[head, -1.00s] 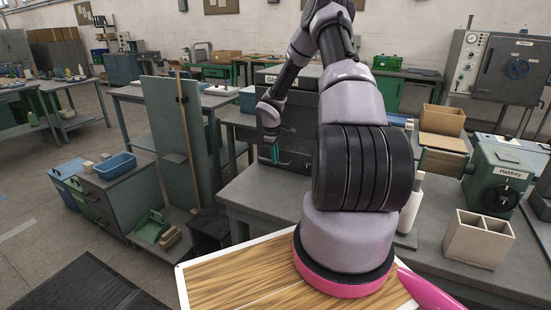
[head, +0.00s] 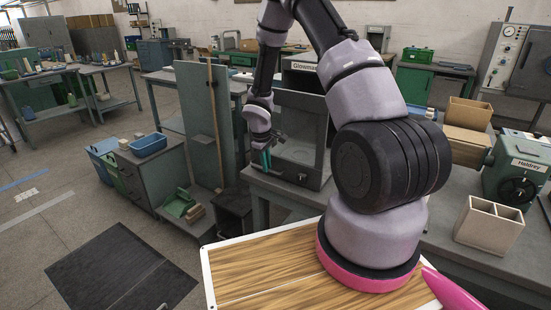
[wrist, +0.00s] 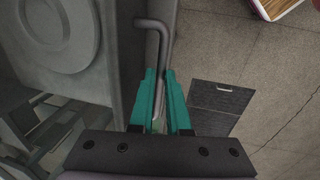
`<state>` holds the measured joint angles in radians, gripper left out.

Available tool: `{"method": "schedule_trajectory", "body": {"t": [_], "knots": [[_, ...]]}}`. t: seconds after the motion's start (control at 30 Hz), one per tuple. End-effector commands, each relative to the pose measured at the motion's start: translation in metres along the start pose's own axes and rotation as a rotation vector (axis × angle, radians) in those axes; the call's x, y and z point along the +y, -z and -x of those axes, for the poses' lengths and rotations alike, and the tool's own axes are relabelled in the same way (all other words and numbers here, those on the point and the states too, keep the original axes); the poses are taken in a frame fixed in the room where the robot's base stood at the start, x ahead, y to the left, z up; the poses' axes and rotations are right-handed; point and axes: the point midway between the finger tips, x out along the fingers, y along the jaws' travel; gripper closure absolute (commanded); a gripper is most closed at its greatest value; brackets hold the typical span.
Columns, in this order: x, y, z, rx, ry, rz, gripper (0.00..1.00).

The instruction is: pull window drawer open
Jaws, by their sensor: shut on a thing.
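The window drawer (head: 292,120) seems to be the dark-framed grey unit on the bench under a label reading "Glowmat", partly cut off by my arm. A pale round plate shows in it. In the wrist view a grey surface (wrist: 112,50) with a round raised disc lies at left, and a bent grey bar handle (wrist: 163,40) runs along its edge. My gripper (wrist: 160,78) has its teal fingers closed around the lower part of that handle. In the head view my gripper (head: 267,160) is at the unit's left front. How far the drawer stands out cannot be told.
A grey cabinet (head: 160,180) with a blue bin on top stands at left beside a tall green panel (head: 208,110). A dark mat (head: 120,268) lies on open floor. A divided box (head: 488,225) and a green machine (head: 517,172) stand on the bench at right.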

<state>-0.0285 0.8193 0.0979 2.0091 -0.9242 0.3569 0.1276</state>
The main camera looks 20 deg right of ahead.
Motion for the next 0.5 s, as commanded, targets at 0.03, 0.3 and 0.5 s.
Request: {"method": "schedule_trajectory", "body": {"t": [0.03, 0.3, 0.5], "knots": [[-0.006, 0.0, 0.002, 0.0, -0.001, 0.002, 1.0], [-0.018, 0.0, 0.004, -0.001, -0.001, -0.001, 1.0], [-0.018, 0.0, 0.004, -0.001, -0.001, -0.001, 1.0]]}}
